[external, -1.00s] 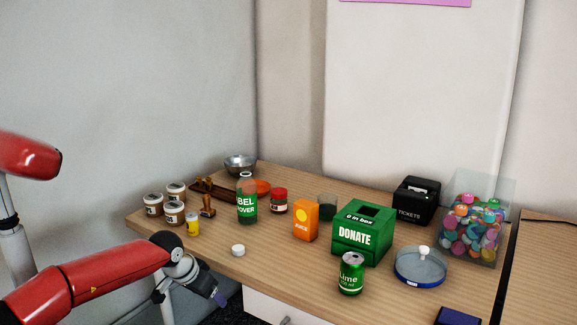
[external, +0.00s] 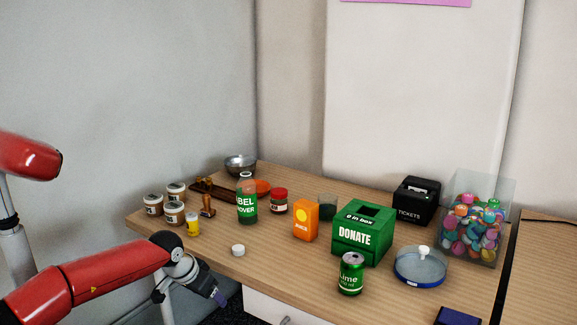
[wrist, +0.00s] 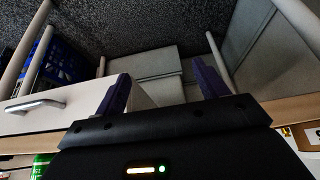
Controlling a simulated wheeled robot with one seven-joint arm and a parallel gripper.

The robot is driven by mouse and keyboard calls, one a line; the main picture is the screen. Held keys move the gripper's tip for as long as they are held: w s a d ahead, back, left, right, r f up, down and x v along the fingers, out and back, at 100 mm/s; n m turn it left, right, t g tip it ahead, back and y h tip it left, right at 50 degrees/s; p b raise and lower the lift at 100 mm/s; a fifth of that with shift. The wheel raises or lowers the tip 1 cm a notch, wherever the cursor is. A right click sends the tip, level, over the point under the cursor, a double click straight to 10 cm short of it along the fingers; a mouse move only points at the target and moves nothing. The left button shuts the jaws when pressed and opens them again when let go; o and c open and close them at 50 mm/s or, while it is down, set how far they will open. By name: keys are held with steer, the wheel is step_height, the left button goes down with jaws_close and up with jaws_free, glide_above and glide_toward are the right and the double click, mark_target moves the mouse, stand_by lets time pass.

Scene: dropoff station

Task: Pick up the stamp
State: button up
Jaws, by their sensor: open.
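A small brown stamp (external: 208,206) with an upright handle stands on the table at the left in the external view, right of the jars and behind the yellow can. My gripper (external: 221,299) hangs below and in front of the table's front edge, well apart from the stamp. In the wrist view my gripper (wrist: 163,85) is open, its two purple fingers spread with nothing between them. The stamp is not visible in the wrist view.
Jars (external: 174,212), a yellow can (external: 193,224) and a green bottle (external: 247,204) crowd the stamp. A dark brown tray (external: 228,196) lies behind it. A white lid (external: 238,250) sits near the front edge. A drawer handle (wrist: 36,105) shows in the wrist view.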

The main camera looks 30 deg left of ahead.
steer(key=shift+c, duration=0.4)
steer(key=c, duration=0.5)
steer(key=shift+o, duration=0.2)
step_height(320, 180, up, 25)
steer(key=w, duration=0.1)
steer(key=n+g+y, duration=0.3)
steer(key=n, duration=0.7)
glide_above(204, 196)
steer(key=s+d, duration=0.1)
steer(key=d, duration=0.1)
step_height(204, 196, down, 6)
steer(key=f, duration=0.1)
steer(key=x, duration=0.3)
steer(key=b+x, duration=0.1)
steer(key=x, duration=0.2)
steer(key=shift+s+a+f, duration=0.15)
steer(key=shift+a+f, duration=0.2)
